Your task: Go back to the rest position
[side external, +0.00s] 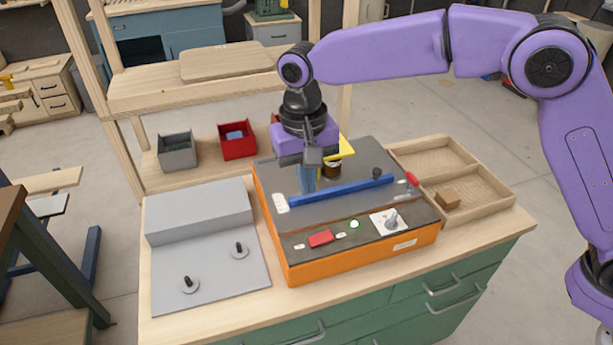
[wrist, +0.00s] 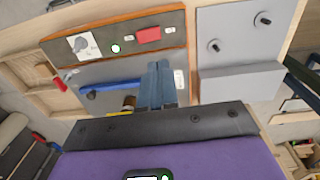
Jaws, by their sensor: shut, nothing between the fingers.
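My gripper (side external: 308,182) points down over the dark top of the orange-sided machine (side external: 356,257), just behind its blue bar (side external: 342,190). In the wrist view my gripper (wrist: 158,72) shows two blue-grey fingers side by side, shut with nothing between them. They overlap the blue bar (wrist: 108,86) in that view, and I cannot tell whether they touch it. The machine's front panel carries a red button (side external: 320,238), a lit green lamp (side external: 354,224) and a knob on a white plate (side external: 390,221). A yellow piece (side external: 347,148) and a dark round part are partly hidden behind my gripper.
A grey stepped fixture with two dark pegs (side external: 198,215) stands at left. A wooden tray (side external: 490,204) holding a small block (side external: 447,197) is at right. Grey (side external: 178,152) and red (side external: 237,140) bins sit behind, under a wooden shelf (side external: 190,88).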

